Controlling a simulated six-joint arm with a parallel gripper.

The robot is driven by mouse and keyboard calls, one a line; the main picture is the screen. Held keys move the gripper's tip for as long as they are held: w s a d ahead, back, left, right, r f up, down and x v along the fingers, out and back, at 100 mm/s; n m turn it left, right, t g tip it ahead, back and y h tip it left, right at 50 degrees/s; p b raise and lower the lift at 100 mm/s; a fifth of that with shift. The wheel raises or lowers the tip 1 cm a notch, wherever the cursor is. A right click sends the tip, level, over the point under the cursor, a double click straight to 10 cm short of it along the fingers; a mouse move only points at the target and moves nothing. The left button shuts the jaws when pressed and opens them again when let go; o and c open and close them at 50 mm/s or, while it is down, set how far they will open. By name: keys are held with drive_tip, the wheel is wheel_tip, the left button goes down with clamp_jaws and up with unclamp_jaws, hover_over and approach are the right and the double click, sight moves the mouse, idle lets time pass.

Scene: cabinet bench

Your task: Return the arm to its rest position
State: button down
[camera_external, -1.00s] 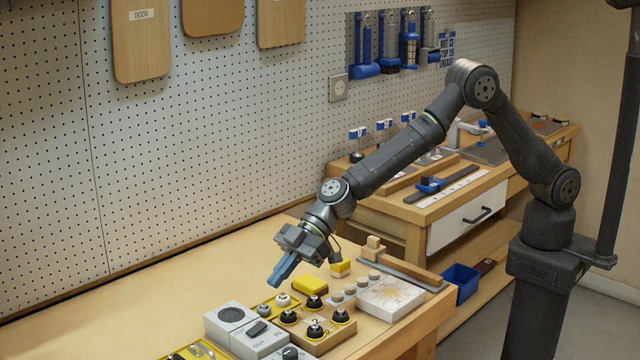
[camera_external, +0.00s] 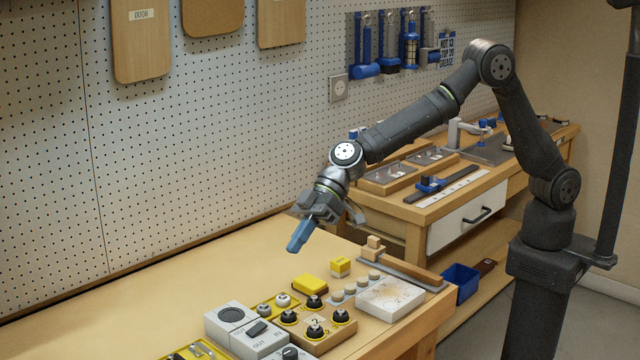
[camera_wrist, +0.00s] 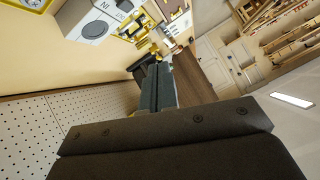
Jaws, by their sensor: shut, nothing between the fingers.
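My gripper (camera_external: 297,243) is dark grey with blue fingers. It hangs in the air above the back part of the wooden bench, angled down and to the left, touching nothing. Its fingers are together and empty. In the wrist view the closed fingers (camera_wrist: 158,88) show in the middle, with the bench items beyond them.
Below stand a yellow block (camera_external: 311,285), a small yellow cube (camera_external: 340,266), a board with black knobs (camera_external: 327,341), a grey switch box (camera_external: 243,330) and a white patterned box (camera_external: 391,298). A pegboard wall (camera_external: 200,150) rises behind. The bench's left part is clear.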

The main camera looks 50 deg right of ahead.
drive_tip(key=d+r+m+h, duration=0.2)
drive_tip(key=d+r+m, duration=0.2)
drive_tip(key=r+m, duration=0.3)
drive_tip(key=shift+s+m, duration=0.25)
drive_tip(key=shift+m, duration=0.25)
idle(0.5)
